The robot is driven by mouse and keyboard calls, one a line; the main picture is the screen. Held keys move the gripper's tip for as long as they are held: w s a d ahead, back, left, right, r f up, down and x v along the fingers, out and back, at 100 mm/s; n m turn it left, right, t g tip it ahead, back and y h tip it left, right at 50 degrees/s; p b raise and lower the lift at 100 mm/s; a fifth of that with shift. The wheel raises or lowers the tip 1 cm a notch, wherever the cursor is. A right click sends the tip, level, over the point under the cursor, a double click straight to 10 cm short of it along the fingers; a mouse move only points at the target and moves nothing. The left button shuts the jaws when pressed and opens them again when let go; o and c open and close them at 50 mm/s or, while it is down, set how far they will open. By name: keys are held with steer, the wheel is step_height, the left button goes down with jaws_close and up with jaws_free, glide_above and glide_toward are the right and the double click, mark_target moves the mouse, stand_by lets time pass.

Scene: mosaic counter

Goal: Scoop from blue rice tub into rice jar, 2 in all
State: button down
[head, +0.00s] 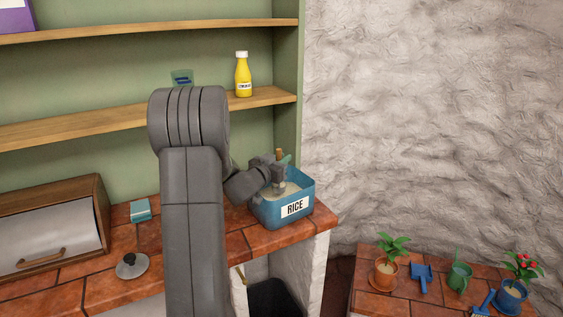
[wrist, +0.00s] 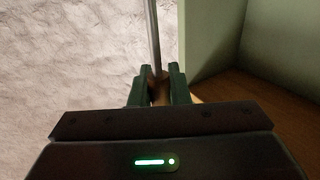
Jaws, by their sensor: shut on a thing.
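The blue rice tub (head: 296,208), labelled RICE, stands at the right end of the tiled counter with pale rice (head: 293,192) in it. My gripper (head: 283,164) is over the tub's back left part. It is shut on a scoop; in the wrist view my gripper (wrist: 159,82) has its dark green fingers on either side of the brown handle, and the scoop's thin metal rod (wrist: 154,35) runs upward out of the picture. The scoop's bowl does not show in either view. I see no rice jar; my arm covers part of the counter.
A grey lid with a knob (head: 131,266), a teal box (head: 140,210) and a bread bin (head: 55,232) are on the counter's left. A yellow bottle (head: 243,76) stands on the shelf above. Potted plants (head: 386,262) and garden tools are on a lower table at right.

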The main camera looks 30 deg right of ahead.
step_height(320, 180, up, 7)
steer(key=p, duration=0.5)
steer(key=shift+f, duration=0.1)
stand_by(0.4)
steer(key=w+a+f+p, duration=0.1)
steer(key=w+a, duration=0.1)
steer(key=a, duration=0.8)
steer(key=w+a+f+p, duration=0.1)
steer(key=w+a, duration=0.1)
steer(key=a, duration=0.7)
steer(key=s+a+p, duration=0.1)
steer(key=s+a, duration=0.1)
steer(key=a, duration=0.7)
steer(key=s+a+f, duration=0.1)
steer(key=s+a, duration=0.1)
steer(key=a, duration=0.7)
steer(key=shift+s+p, duration=0.3)
steer(key=shift+p, duration=0.05)
steer(key=shift+f, duration=0.1)
